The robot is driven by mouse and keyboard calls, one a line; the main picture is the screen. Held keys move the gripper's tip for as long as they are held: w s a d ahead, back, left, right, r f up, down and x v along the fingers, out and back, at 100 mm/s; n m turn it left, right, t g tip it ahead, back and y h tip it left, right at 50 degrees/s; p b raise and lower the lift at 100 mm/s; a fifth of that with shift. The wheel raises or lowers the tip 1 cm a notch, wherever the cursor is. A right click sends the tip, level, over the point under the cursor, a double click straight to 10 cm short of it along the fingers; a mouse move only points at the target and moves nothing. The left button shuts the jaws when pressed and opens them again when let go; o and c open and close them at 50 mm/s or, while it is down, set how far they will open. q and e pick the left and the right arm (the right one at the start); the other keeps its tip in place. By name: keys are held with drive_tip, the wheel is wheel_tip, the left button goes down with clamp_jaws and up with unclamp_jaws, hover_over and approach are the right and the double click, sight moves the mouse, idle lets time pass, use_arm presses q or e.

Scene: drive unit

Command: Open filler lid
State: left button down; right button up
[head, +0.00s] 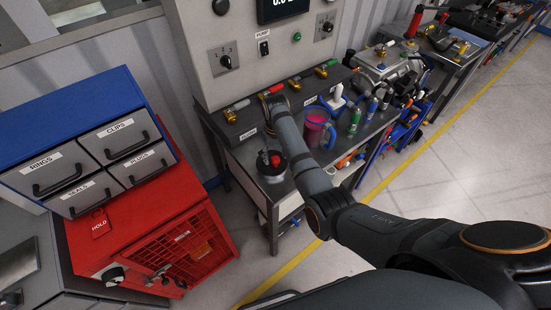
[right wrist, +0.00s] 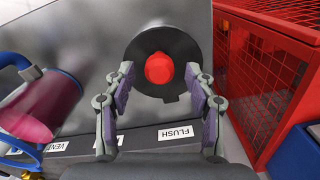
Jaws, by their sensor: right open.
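The filler lid is a dark round cap with a red knob. It shows in the right wrist view (right wrist: 160,68) and on the near corner of the bench in the head view (head: 272,163), on a dark metal cylinder. My right gripper (head: 270,130) is mostly hidden by its own arm in the head view. In the right wrist view its two fingers (right wrist: 160,76) are apart, one on each side of the red knob in the picture. I see no clear contact with the knob. My left gripper is not in view.
A blue-handled jug of pink liquid (head: 317,128) stands right of the lid and also shows in the wrist view (right wrist: 42,106). Labelled valves (head: 236,110) line the bench back. A red mesh cabinet (head: 175,245) with a drawer unit (head: 95,165) stands left.

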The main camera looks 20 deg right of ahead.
sight(276, 159)
drive_tip(key=shift+f, duration=1.7)
clamp_jaws()
